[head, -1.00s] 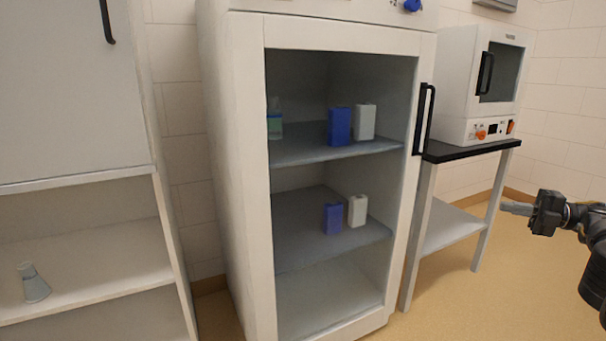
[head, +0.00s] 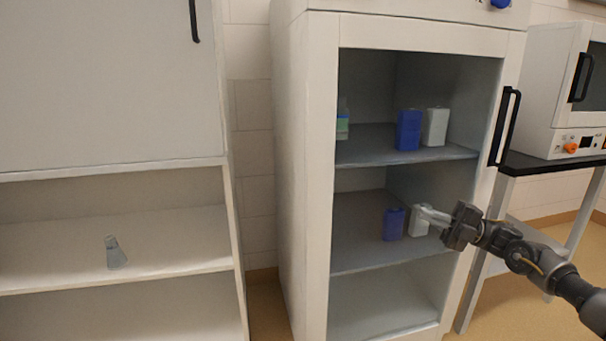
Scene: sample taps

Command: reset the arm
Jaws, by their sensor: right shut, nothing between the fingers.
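My right gripper (head: 434,216) is shut and empty. Its arm (head: 525,256) comes in from the right, and the fingers point left, in front of the cabinet's right side. In the picture the fingertips overlap a white bottle (head: 416,224) on the cabinet's middle shelf; I cannot tell how near they are to it in depth. My left gripper is out of view.
The tall white cabinet (head: 306,190) has an open front. A blue bottle (head: 393,224), another blue (head: 408,130) and a white one (head: 434,127) stand on its shelves. A grey flask (head: 115,253) stands on the left shelf. An oven (head: 540,95) sits on a black-topped table at right.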

